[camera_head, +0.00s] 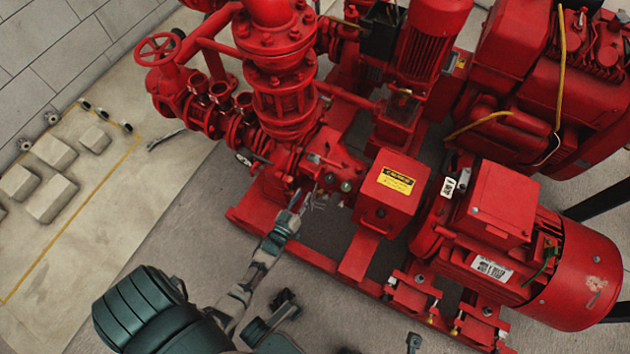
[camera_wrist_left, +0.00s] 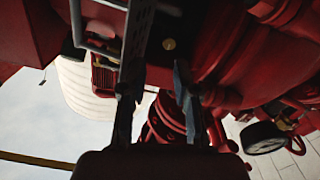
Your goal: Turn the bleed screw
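A small round brass-coloured head, which looks like the bleed screw (camera_wrist_left: 169,44), sits on a dark face of the red pump in the left wrist view. My left gripper (camera_head: 306,200) is at the front of the red pump casing (camera_head: 325,155) in the head view. In the left wrist view its two fingers (camera_wrist_left: 155,88) stand apart with nothing held between them. The brass head shows beyond the fingertips, a little left of the right finger, and no contact is visible. In the head view I cannot pick out the screw clearly.
A red box with a yellow label (camera_head: 392,190) stands right of the gripper, and a red motor (camera_head: 520,250) lies further right. A red handwheel (camera_head: 158,49) and flanged pipes rise behind. A pressure gauge (camera_wrist_left: 263,138) shows at lower right in the wrist view.

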